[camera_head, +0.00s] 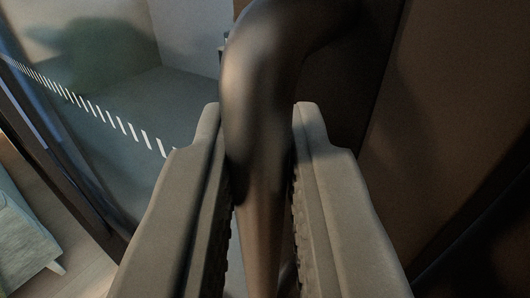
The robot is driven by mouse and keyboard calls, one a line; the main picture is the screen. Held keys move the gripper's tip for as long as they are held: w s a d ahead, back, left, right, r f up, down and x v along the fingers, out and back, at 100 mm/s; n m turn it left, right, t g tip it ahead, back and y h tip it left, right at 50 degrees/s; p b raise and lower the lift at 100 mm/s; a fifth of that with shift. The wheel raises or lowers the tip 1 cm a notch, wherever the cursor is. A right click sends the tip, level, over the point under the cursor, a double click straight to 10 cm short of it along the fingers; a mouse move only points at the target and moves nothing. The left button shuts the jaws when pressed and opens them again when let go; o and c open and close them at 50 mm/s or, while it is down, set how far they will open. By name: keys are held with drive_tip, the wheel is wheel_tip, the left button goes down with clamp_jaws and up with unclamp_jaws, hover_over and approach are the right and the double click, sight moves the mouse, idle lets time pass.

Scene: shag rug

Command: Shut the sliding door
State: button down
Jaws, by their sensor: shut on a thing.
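My gripper (258,180) fills the lower middle of the view, its two grey fingers on either side of a dark, glossy, curved handle (262,85). The fingers are shut on this handle. The handle bends to the right at the top, toward a dark brown panel (440,110). A glass pane (120,110) with a dashed white stripe and a dark frame edge (60,165) stands to the left. I cannot tell for sure which of these is the sliding door. The fingers hide parts of the handle's lower length.
Through or beyond the glass is a room with a grey floor and pale walls. A pale, light-blue piece of furniture (22,235) stands at the lower left on a light wooden floor (75,260). The brown panel closes off the right side.

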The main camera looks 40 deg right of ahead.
drive_tip(key=shift+s+d+r, duration=0.1)
drive_tip(key=shift+s+r, duration=0.05)
drive_tip(key=c, duration=1.5)
unclamp_jaws()
drive_tip(key=v, duration=1.7)
drive_tip(key=shift+s, duration=0.15)
